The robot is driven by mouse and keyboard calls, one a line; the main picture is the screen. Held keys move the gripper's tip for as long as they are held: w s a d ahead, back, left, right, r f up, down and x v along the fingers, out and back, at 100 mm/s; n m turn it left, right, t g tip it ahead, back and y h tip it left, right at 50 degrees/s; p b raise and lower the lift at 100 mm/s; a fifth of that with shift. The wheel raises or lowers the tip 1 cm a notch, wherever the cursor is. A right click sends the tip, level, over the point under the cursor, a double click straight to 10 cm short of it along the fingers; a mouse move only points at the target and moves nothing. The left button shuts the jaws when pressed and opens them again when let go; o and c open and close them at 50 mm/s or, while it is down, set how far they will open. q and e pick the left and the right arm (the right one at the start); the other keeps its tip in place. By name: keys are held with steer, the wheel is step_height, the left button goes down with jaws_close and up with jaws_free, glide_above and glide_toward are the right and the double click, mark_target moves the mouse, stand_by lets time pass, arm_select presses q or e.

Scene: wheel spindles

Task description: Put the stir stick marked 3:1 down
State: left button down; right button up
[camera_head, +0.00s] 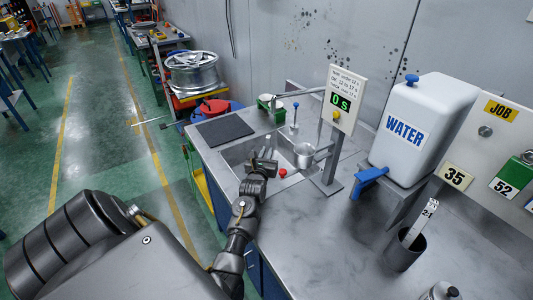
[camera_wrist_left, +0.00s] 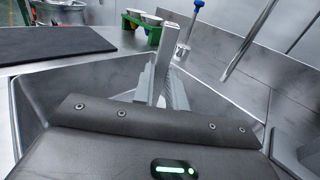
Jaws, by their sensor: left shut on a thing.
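My left gripper (camera_head: 264,158) is over the sink (camera_head: 240,152), low near its front left part. It also shows in the left wrist view (camera_wrist_left: 163,82), its fingers closed together on a pale, flat, upright stick (camera_wrist_left: 172,36), which stands up beyond the fingertips. No 3:1 marking can be read on the stick, and its lower part is hidden by the fingers. Another marked stick (camera_head: 421,222) stands tilted in a dark cup (camera_head: 404,250) on the counter at right. My right gripper is not in view.
A dark mat (camera_head: 224,130) lies to the left. A display post (camera_head: 342,100), a blue-topped rod (camera_head: 294,118) and a water tank (camera_head: 424,120) stand around. The counter front (camera_head: 330,235) is clear.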

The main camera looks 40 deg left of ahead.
arm_select(q)
steer(key=shift+f, duration=0.2)
steer(key=c, duration=1.4)
jaws_free()
steer(key=shift+c, duration=0.2)
steer(key=shift+r, duration=0.15)
steer(key=shift+r+p, duration=0.4)
steer(key=shift+r, duration=0.05)
steer(key=shift+s+d+f, duration=0.1)
steer(key=shift+s+d, duration=0.1)
steer(key=shift+s, duration=0.1)
steer(key=b+v, duration=0.2)
steer(key=v, duration=0.4)
steer(key=shift+s+d, duration=0.2)
steer(key=shift+s, duration=0.2)
